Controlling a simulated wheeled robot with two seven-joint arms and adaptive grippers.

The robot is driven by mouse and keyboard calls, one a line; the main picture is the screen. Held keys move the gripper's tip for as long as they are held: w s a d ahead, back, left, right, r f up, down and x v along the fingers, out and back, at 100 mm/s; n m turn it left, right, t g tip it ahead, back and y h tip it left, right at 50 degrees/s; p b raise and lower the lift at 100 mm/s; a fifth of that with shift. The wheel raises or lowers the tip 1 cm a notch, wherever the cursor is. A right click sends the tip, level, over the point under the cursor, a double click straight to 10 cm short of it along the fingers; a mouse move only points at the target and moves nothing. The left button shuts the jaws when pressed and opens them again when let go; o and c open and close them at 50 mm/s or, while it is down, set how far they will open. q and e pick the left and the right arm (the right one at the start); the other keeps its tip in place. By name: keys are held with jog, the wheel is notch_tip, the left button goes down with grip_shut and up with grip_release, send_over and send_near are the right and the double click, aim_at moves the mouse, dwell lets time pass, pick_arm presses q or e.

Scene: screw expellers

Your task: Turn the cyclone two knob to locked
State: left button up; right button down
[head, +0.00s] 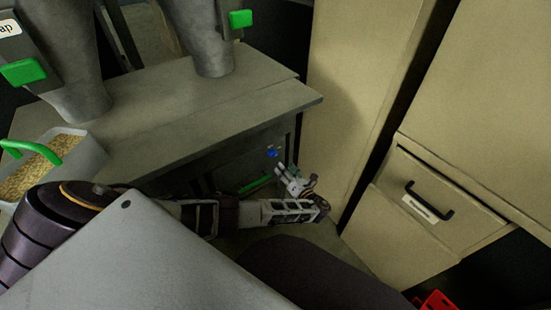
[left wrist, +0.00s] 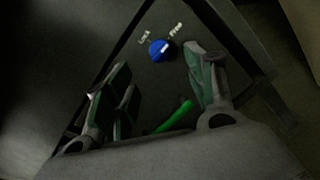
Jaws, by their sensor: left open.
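A blue knob (head: 272,153) sits on the dark panel below the grey table. The left wrist view shows the knob (left wrist: 159,49) with a white mark on it, between a "Lock" label to its left and a "Free" label to its right. The mark seems to lean toward "Free". My left gripper (head: 283,175) is just short of the knob in the head view. In the left wrist view my left gripper (left wrist: 156,74) is open and empty, with the knob between its fingers' lines and ahead, apparently apart from it. My right gripper is not in view.
A green handle (head: 256,184) is on the panel below the knob. The grey table (head: 190,112) overhangs it. A beige cabinet (head: 345,90) stands close on the right, with a black-handled drawer (head: 440,205). A bin of grain (head: 85,160) is at left.

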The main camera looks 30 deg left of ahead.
aim_at(271, 151)
pick_arm(q)
jog(key=b+x, duration=0.2)
jog(key=x, duration=0.7)
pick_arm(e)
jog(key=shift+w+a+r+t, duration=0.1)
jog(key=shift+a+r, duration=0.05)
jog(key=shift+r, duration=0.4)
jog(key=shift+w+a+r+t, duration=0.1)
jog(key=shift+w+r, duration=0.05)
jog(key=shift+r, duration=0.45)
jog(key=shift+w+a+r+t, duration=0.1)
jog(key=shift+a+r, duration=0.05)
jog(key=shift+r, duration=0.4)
pick_arm(q)
jog(key=shift+a, duration=0.1)
jog(key=shift+c, duration=0.5)
grip_shut()
